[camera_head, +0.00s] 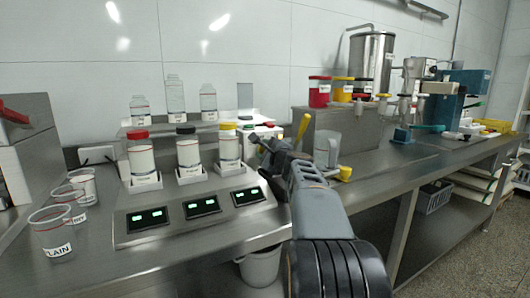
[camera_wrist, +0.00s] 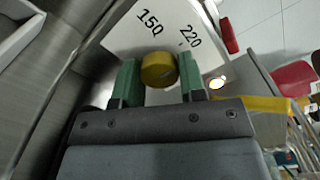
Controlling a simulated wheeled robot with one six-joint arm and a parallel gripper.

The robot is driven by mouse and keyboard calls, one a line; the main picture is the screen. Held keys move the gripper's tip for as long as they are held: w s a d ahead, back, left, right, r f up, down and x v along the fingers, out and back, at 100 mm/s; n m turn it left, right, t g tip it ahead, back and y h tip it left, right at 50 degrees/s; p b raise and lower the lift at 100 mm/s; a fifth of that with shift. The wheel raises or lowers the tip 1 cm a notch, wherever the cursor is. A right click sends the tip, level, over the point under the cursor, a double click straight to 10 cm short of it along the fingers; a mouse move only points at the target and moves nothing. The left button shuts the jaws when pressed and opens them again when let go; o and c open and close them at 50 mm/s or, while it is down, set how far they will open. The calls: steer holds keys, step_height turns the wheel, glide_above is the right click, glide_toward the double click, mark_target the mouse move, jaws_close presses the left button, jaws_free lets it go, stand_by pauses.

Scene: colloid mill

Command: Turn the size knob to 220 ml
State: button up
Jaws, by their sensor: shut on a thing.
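The size knob (camera_wrist: 158,70) is a round yellow knob on a white panel (camera_wrist: 122,38) in the wrist view. The panel carries the printed marks 150 (camera_wrist: 150,22) and 220 (camera_wrist: 190,36) above the knob, to its upper left and upper right. My gripper (camera_wrist: 159,76) has its two green fingers on either side of the knob and is shut on it. I cannot make out a pointer on the knob. In the head view my gripper (camera_head: 262,142) reaches to the white box behind the scales, and the knob itself cannot be made out there.
A yellow lever (camera_head: 302,131) stands close to the right of my gripper. A clear jug (camera_head: 326,150) is beside my arm. Three scales with jars (camera_head: 140,158) are to the left, and several plastic cups (camera_head: 52,238) stand at the front left.

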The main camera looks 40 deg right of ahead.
steer(key=o, duration=0.9)
steer(key=shift+s+a, duration=0.15)
steer(key=shift+s, duration=1.1)
steer(key=shift+s+a, duration=0.2)
steer(key=shift+s, duration=1)
steer(key=shift+s+a, duration=0.15)
steer(key=shift+s, duration=1.1)
